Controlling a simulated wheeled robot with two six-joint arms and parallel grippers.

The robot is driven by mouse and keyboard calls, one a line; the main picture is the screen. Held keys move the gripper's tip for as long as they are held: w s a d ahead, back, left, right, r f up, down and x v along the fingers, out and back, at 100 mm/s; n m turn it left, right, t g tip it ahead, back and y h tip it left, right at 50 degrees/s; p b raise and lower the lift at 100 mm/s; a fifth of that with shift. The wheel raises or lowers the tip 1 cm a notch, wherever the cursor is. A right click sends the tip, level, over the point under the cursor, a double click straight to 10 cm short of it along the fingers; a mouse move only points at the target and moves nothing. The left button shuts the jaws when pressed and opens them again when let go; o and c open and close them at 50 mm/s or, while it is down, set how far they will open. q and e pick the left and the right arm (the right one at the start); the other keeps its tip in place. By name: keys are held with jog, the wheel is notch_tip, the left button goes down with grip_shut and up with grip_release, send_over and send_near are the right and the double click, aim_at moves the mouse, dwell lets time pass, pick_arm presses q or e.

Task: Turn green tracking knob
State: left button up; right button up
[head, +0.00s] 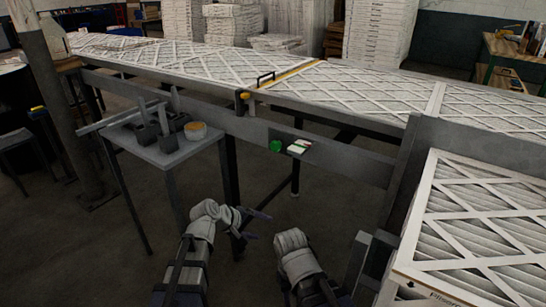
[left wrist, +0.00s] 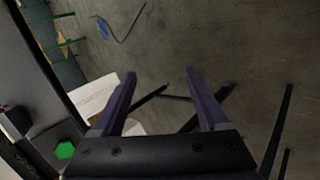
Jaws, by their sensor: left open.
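The green tracking knob (head: 276,146) is on the front face of the grey conveyor rail in the head view. It also shows at the lower left of the left wrist view (left wrist: 64,150), outside the fingers. My left gripper (head: 258,225) is below and slightly left of the knob, apart from it. In the left wrist view its two purple fingers (left wrist: 160,82) are spread, with nothing between them. My right arm shows at the bottom of the head view, but its gripper cannot be seen.
A white-and-green item (head: 298,147) is on the rail just right of the knob. Boxed filters (head: 350,92) lie along the conveyor, and another stack (head: 470,225) stands at right. Open floor lies below the rail.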

pick_arm(q)
jog(key=w+d+r+n+t+h, duration=0.3)
jog(key=w+r+n, duration=0.2)
jog(key=w+r, duration=0.2)
jog(key=n+t, duration=0.6)
jog(key=n, duration=0.5)
send_near(275, 147)
jog(key=w, duration=0.1)
jog(key=shift+x, duration=4.15)
jog(key=shift+s+d, duration=0.15)
grip_shut()
